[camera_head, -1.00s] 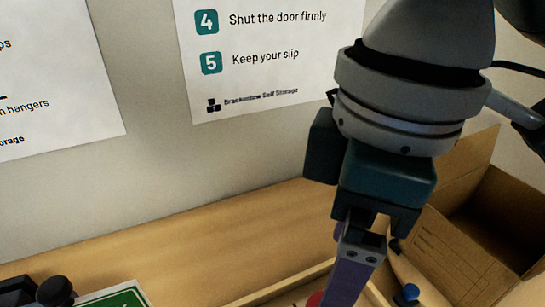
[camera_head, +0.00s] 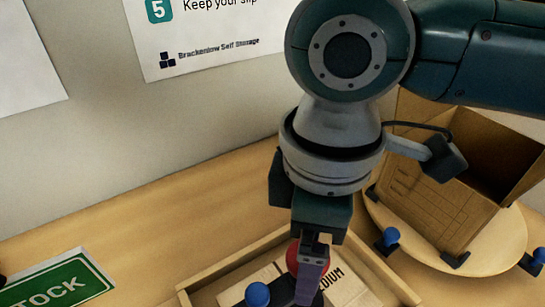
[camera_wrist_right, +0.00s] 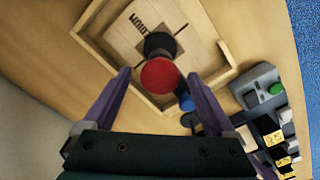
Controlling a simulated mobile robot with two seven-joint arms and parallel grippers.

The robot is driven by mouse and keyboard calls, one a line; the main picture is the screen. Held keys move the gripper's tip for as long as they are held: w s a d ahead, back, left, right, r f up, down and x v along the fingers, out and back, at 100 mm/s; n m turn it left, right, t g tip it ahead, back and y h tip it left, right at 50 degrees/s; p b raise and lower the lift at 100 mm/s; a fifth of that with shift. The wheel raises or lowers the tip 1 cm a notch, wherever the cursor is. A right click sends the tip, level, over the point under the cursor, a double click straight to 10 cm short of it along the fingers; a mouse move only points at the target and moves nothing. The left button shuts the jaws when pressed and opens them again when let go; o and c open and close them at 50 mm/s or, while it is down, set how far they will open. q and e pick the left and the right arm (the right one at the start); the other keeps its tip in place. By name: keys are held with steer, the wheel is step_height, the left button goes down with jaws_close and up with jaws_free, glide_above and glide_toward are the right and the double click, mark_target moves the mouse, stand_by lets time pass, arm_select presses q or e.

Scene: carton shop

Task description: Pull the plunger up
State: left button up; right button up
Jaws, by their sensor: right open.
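The plunger shows as a round red knob (camera_wrist_right: 161,76) in the right wrist view, with a black round part (camera_wrist_right: 160,45) just beyond it. It stands over a wooden tray (camera_wrist_right: 222,62) that holds a flat cardboard piece. In the head view the red knob (camera_head: 292,257) is partly hidden behind my right gripper (camera_head: 311,280). My right gripper (camera_wrist_right: 159,76) is open and points down, its two purple fingers on either side of the knob. Gaps show between the fingers and the knob; I cannot tell their heights apart. My left gripper is not in view.
An open cardboard box (camera_head: 425,200) stands on a round wooden turntable (camera_head: 505,245) with blue-knobbed clamps (camera_head: 390,238) at the right. A green stock sign (camera_head: 60,285) lies at the left. A grey box with a green button (camera_wrist_right: 262,85) is near the table edge.

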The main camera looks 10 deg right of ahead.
jaws_close()
stand_by(0.8)
